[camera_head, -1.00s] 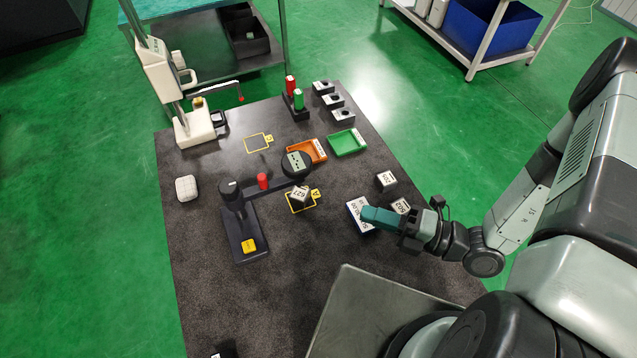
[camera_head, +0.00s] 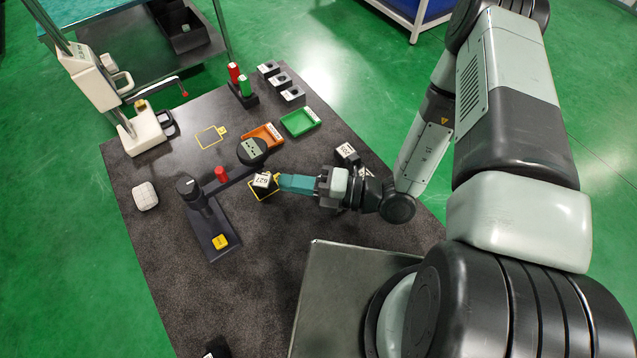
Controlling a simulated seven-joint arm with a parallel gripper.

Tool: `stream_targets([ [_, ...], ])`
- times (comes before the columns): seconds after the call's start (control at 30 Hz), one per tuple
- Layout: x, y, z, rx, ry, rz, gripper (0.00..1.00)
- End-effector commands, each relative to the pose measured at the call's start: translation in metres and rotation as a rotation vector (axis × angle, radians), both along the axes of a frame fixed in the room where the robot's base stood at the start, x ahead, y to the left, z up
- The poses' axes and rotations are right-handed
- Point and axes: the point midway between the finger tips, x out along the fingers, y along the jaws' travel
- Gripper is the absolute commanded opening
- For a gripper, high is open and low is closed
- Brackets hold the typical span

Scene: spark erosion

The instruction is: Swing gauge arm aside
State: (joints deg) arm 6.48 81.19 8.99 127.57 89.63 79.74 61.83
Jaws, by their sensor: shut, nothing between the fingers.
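The gauge stand has a dark post (camera_head: 190,190) on a flat base (camera_head: 208,228) with a yellow block on it. Its gauge arm (camera_head: 238,177) reaches right and away from the post and carries a red peg (camera_head: 221,174) and a round dark gauge head (camera_head: 252,151). A white block marked 627 (camera_head: 264,181) sits on a yellow-outlined square, just in front of the gauge head. My gripper (camera_head: 282,183), with teal fingers, is shut and empty. Its tip is just right of the marked block; I cannot tell whether they touch.
An orange tray (camera_head: 263,136) and a green tray (camera_head: 300,122) lie behind the gauge head. Red and green cylinders (camera_head: 239,80) stand farther back. A white column instrument (camera_head: 100,88) stands back left. A white rounded box (camera_head: 145,196) lies at left. The mat's front left is mostly clear.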

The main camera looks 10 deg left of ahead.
Motion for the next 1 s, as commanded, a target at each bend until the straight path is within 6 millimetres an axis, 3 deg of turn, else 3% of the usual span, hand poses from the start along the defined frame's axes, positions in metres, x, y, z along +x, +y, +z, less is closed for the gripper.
stream_targets([
  [0.1, 0.009, 0.018, 0.000, 0.000, -0.006, 0.003, 0.00],
  [0.3, 0.025, 0.033, 0.000, -0.001, -0.004, 0.000, 0.00],
  [1.0, 0.035, 0.040, 0.000, -0.001, -0.005, 0.040, 0.00],
])
